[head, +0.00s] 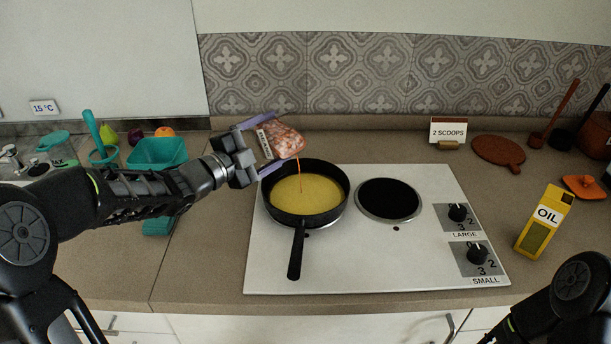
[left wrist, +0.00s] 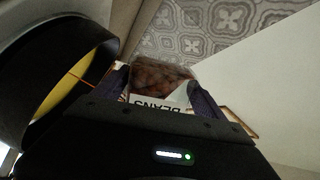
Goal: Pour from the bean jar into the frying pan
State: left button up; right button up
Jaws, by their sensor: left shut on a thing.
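My left gripper (head: 265,148) is shut on the bean jar (head: 284,141), a clear jar of reddish-brown beans with a white label. The jar is tilted over the back left rim of the frying pan (head: 299,219). A thin orange-red stream runs from its lower end into the pan. The black pan holds a yellow layer (head: 308,191) and sits on the left burner, its handle toward the front. In the left wrist view the jar (left wrist: 160,78) shows between the fingers with its label reading BEANS, and the pan (left wrist: 98,62) is at the left. My right gripper is not seen.
The white cooktop (head: 400,272) has a free right burner (head: 389,199). A yellow oil carton (head: 544,222) stands to its right. A "2 SCOOPS" sign (head: 448,131) and a brown round board (head: 499,151) are behind. A teal bin (head: 157,154) is at the left.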

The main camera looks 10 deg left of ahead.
aim_at(271, 140)
pick_arm(q)
jog(key=shift+s+d+f+m+b, duration=0.1)
jog(key=shift+d+f+m+b, duration=0.15)
jog(key=shift+m+b, duration=0.75)
dwell(0.4)
jog(key=shift+s+d+r+m+b, duration=0.25)
jog(key=shift+d+m+b, duration=0.15)
jog(key=shift+b, duration=0.45)
jog(key=shift+s+d+r+m+b, duration=0.1)
jog(key=shift+s+d+m+b, duration=0.25)
jog(key=shift+b, duration=0.45)
jog(key=shift+s+d+r+m+b, duration=0.1)
jog(key=shift+d+r+m+b, duration=0.15)
jog(key=shift+m+b, duration=0.6)
jog(key=shift+s+d+r+m+b, duration=0.15)
jog(key=shift+d+r+m+b, duration=0.15)
jog(key=shift+m+b, duration=0.5)
jog(key=shift+s+d+r+m+b, duration=0.1)
jog(key=shift+d+r+m+b, duration=0.3)
jog(key=shift+b, duration=0.75)
dwell(0.9)
